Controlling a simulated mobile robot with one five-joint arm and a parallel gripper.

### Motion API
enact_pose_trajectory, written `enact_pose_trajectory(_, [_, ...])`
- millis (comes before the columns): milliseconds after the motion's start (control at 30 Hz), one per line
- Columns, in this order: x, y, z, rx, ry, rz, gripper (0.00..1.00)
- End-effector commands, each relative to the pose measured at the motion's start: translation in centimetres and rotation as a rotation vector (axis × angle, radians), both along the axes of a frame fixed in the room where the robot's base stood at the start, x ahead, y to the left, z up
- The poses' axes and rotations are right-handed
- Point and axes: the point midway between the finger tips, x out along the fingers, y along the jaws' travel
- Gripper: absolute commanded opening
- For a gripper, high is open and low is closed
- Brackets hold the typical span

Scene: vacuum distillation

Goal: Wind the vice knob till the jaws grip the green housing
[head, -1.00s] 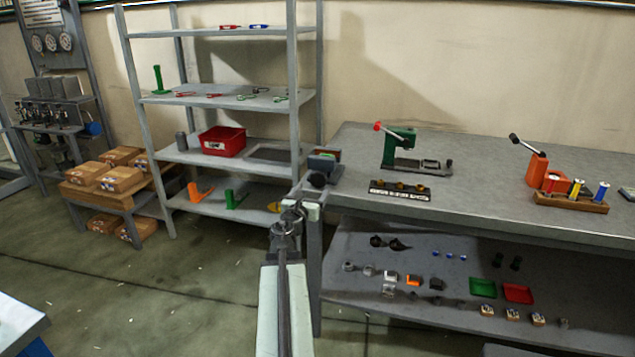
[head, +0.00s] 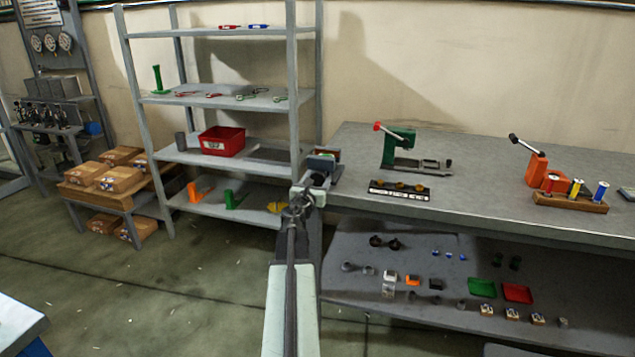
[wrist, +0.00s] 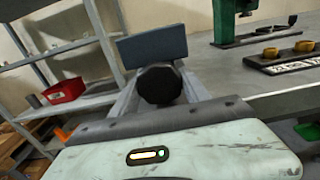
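The vice (head: 326,158) stands at the left end of the workbench. A blue-grey vice jaw block (wrist: 152,45) shows in the wrist view, with the dark, faceted vice knob (wrist: 160,86) in front of it. My gripper (head: 314,188) is at the knob and hides it in the head view. In the wrist view my two grey fingers flank the knob, one on each side; I cannot tell whether they press on it. The green housing is not clearly seen; only small red and green patches show at the top of the vice. The jaw gap is hidden.
A green press (head: 400,150) and a black tray with brass-coloured parts (head: 399,190) stand right of the vice. An orange device (head: 537,168) is farther right. Shelving with a red bin (head: 222,141) stands to the left. The lower bench shelf holds small parts.

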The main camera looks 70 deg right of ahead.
Motion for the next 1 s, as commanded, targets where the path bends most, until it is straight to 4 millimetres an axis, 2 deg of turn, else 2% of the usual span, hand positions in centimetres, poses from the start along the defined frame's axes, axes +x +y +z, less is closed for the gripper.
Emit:
enact_pose_trajectory(33, [-0.02,0.01,-0.01,0.0,0.0,-0.001,0.24])
enact_pose_trajectory(67, [-0.02,0.02,-0.01,0.0,0.0,-0.001,0.16])
enact_pose_trajectory(100, [-0.01,0.02,-0.01,0.0,0.0,-0.001,0.14])
enact_pose_trajectory(233, [0.02,0.03,-0.01,0.003,-0.061,-0.001,0.14])
enact_pose_trajectory(500, [0.15,0.07,0.01,0.021,-0.365,0.0,0.14])
enact_pose_trajectory(833, [0.2,-0.01,0.07,0.025,-0.412,0.0,0.14])
enact_pose_trajectory(867, [0.2,-0.02,0.08,0.025,-0.412,0.0,0.57])
enact_pose_trajectory(900, [0.21,-0.03,0.09,0.025,-0.413,0.0,0.68])
enact_pose_trajectory(933, [0.21,-0.03,0.09,0.025,-0.413,0.0,0.74])
enact_pose_trajectory(1000, [0.23,-0.04,0.1,0.025,-0.413,0.0,0.74])
